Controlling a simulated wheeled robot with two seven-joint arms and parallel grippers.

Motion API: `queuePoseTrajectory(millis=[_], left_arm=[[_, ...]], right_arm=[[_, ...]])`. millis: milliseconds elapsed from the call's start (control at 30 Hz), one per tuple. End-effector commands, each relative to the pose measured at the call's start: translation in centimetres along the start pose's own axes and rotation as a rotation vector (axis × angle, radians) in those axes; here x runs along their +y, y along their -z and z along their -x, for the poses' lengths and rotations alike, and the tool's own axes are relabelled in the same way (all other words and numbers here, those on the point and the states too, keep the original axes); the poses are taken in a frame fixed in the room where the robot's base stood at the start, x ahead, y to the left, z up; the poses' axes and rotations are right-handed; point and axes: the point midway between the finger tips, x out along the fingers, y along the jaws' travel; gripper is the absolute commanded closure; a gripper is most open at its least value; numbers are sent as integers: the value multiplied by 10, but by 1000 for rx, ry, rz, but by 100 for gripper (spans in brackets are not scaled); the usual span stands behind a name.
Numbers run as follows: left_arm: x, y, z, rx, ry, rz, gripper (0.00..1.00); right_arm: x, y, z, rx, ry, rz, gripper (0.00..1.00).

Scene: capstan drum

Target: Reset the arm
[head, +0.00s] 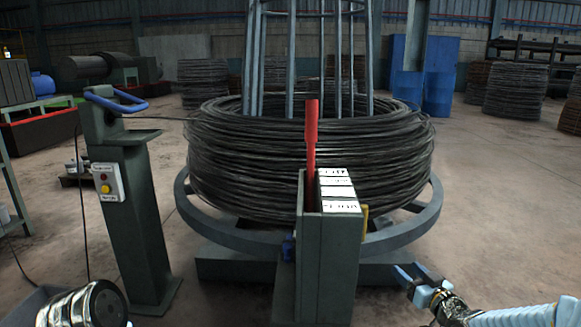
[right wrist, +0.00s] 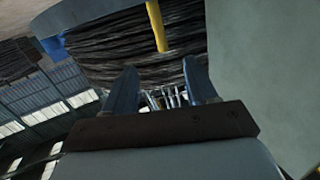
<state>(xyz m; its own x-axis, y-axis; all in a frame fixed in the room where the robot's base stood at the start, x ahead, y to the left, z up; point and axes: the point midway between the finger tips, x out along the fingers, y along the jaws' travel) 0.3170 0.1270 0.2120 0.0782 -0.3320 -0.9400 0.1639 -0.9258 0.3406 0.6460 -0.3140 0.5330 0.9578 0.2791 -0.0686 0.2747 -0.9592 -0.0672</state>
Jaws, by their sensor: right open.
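A red lever (head: 311,140) stands nearly upright out of the top of a grey-green control box (head: 328,265) in front of the wire coil. White labels (head: 337,190) lie along the box top. A small yellow part (head: 365,222) shows at the box's right side; a yellow bar (right wrist: 157,27) shows in the right wrist view, beyond the fingertips. My right gripper (head: 415,276) is open and empty, low and to the right of the box, apart from it. Its two spread fingers show in the right wrist view (right wrist: 160,85). My left gripper is not in view.
A large dark wire coil (head: 235,165) sits on a round grey turntable (head: 390,238) around a blue-grey frame. A post (head: 140,225) with a blue handle and a button box (head: 107,182) stands at the left. Floor is clear to the right.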

Motion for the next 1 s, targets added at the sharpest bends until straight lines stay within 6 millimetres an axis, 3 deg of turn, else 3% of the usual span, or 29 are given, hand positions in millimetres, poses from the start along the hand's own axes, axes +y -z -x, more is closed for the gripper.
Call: queuePoseTrajectory(millis=[267, 467, 567, 667, 700, 800, 900, 1000], left_arm=[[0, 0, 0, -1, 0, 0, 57], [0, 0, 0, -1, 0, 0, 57], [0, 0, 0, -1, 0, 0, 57], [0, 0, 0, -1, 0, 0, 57], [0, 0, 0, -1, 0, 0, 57], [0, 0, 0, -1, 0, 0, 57], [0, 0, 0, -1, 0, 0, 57], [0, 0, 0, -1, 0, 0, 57]], right_arm=[[-22, -66, 3, -149, -16, -125, 43], [-53, -141, 18, -335, -34, -254, 43], [-79, -191, 36, -473, -46, -336, 43], [-116, -250, 70, -662, -63, -432, 43], [-132, -275, 88, -750, -74, -472, 43], [-170, -323, 140, -961, -100, -551, 43], [-201, -356, 192, -1151, -132, -608, 43], [-226, -377, 244, -1324, -166, -650, 43]])
